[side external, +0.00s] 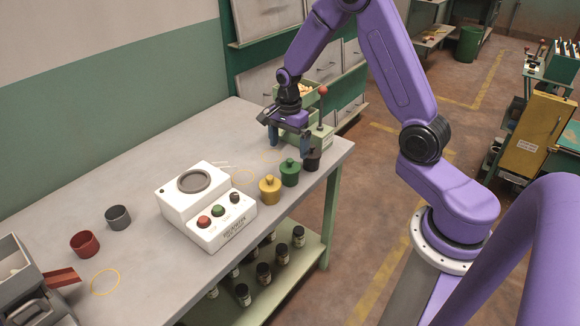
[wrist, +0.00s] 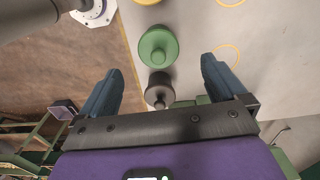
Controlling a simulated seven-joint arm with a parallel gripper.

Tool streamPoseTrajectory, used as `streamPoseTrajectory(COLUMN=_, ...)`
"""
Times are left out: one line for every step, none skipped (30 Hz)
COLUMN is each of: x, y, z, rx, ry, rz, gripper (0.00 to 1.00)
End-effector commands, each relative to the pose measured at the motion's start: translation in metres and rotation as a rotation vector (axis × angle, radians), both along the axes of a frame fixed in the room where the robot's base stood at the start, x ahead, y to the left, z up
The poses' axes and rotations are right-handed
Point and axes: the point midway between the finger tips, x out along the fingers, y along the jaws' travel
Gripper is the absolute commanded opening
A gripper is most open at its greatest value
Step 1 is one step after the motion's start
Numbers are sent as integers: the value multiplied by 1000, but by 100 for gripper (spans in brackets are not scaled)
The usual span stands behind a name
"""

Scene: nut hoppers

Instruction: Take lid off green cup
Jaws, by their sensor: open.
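The green cup (side external: 290,173) stands upright near the right edge of the table, with its green knobbed lid on top. In the wrist view the lid (wrist: 158,46) shows from above, just beyond my fingertips. My gripper (side external: 290,149) is open and empty, pointing down above and slightly behind the cups. In the wrist view its two blue fingers (wrist: 160,68) are spread wide, with a black lidded cup (wrist: 158,91) showing between them. Nothing is seen touching the fingers.
A yellow lidded cup (side external: 270,190) stands beside the green one, the black cup (side external: 312,159) on its other side. A white button box (side external: 205,205) is left of them. A green hopper (side external: 321,134) with a red-knobbed lever stands behind. Open red (side external: 85,244) and grey (side external: 118,217) cups sit at left.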

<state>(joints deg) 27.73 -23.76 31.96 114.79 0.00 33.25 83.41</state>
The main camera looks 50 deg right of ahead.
Motion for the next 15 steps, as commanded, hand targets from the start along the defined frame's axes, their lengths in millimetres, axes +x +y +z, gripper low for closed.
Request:
streamPoseTrajectory(x=-1, y=0, z=-5, rx=0, ry=3, rz=1, gripper=98)
streamPoseTrajectory(x=0, y=0, z=-6, rx=0, ry=1, rz=1, gripper=98)
streamPoseTrajectory(x=0, y=0, z=-8, rx=0, ry=0, rz=1, gripper=98)
streamPoseTrajectory(x=0, y=0, z=-9, rx=0, ry=0, rz=1, gripper=98)
streamPoseTrajectory(x=-1, y=0, z=-10, rx=0, ry=1, rz=1, gripper=98)
streamPoseTrajectory(x=-1, y=0, z=-12, rx=0, ry=2, rz=1, gripper=98)
streamPoseTrajectory(x=-1, y=0, z=-15, rx=0, ry=3, rz=1, gripper=98)
streamPoseTrajectory(x=-2, y=-1, z=-18, rx=0, ry=3, rz=0, gripper=98)
streamPoseTrajectory(x=-2, y=-1, z=-23, rx=0, ry=4, rz=0, gripper=98)
streamPoseTrajectory(x=-3, y=-1, z=-28, rx=1, ry=5, rz=1, gripper=98)
streamPoseTrajectory(x=-3, y=-2, z=-32, rx=0, ry=4, rz=2, gripper=98)
streamPoseTrajectory(x=-4, y=-2, z=-38, rx=1, ry=5, rz=1, gripper=98)
streamPoseTrajectory(x=-4, y=-3, z=-42, rx=0, ry=4, rz=1, gripper=98)
streamPoseTrajectory(x=-4, y=-2, z=-46, rx=0, ry=4, rz=2, gripper=98)
streamPoseTrajectory(x=-3, y=-2, z=-50, rx=0, ry=4, rz=2, gripper=98)
